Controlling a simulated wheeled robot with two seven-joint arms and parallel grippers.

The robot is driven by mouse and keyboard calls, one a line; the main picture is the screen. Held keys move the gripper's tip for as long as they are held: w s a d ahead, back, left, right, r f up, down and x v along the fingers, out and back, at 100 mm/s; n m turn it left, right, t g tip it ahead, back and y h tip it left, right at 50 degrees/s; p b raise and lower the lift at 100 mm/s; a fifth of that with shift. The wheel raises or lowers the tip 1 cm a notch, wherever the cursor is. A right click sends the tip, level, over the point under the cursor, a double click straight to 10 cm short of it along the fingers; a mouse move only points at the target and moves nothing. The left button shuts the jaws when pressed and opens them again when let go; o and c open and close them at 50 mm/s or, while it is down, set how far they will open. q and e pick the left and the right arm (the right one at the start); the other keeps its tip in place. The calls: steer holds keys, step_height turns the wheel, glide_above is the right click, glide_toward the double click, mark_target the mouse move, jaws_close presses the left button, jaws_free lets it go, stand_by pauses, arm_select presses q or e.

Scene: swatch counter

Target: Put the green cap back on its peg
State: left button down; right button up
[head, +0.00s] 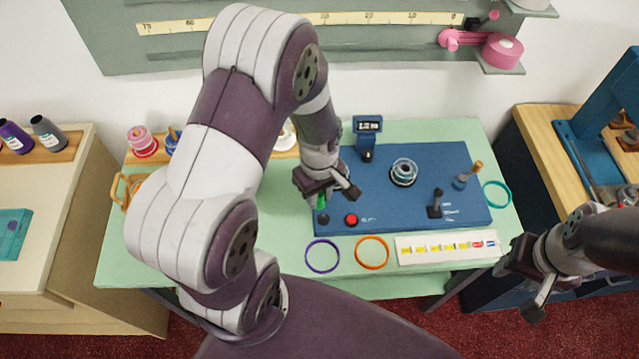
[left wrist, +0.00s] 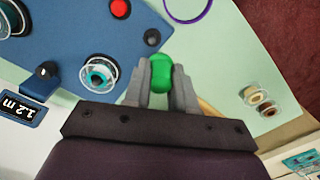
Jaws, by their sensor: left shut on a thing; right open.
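The green cap (head: 321,200) is held between the fingertips of my left gripper (head: 327,188), over the left side of the blue panel (head: 390,210). In the left wrist view the green cap (left wrist: 161,72) sits between the two grey fingers of my left gripper (left wrist: 161,85), near the panel's edge. Beside it there, a clear spool with a teal centre (left wrist: 98,73) stands on the panel; my left arm hides it in the head view. I cannot tell which part is the cap's peg. My right gripper (head: 527,280) is open and empty at the lower right, off the counter.
The panel carries a red button (head: 351,219), a dark knob (head: 323,218), a black lever (head: 436,205), another clear spool (head: 403,172) and a small display (head: 367,124). A purple ring (head: 322,270) and an orange ring (head: 372,267) lie in front, beside a label strip (head: 445,248).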

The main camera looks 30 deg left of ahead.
arm_select(q)
steer(key=shift+w+d+f, duration=0.15)
steer(key=shift+w, duration=0.15)
steer(key=shift+w+d+f+b, duration=0.35)
steer(key=shift+d+f+b, duration=0.15)
steer(key=shift+f+b, duration=0.25)
steer(key=f+b, duration=0.4)
steer(key=shift+s+a, duration=0.25)
steer(key=shift+a, duration=0.05)
steer(key=shift+w+f, duration=0.1)
steer(key=shift+d, duration=0.2)
arm_select(e)
step_height(320, 180, down, 6)
steer(key=d, duration=0.1)
steer(key=shift+w, duration=0.4)
arm_select(q)
steer(key=shift+a, duration=0.1)
arm_select(e)
steer(key=shift+s, duration=0.1)
steer(key=shift+r, duration=0.2)
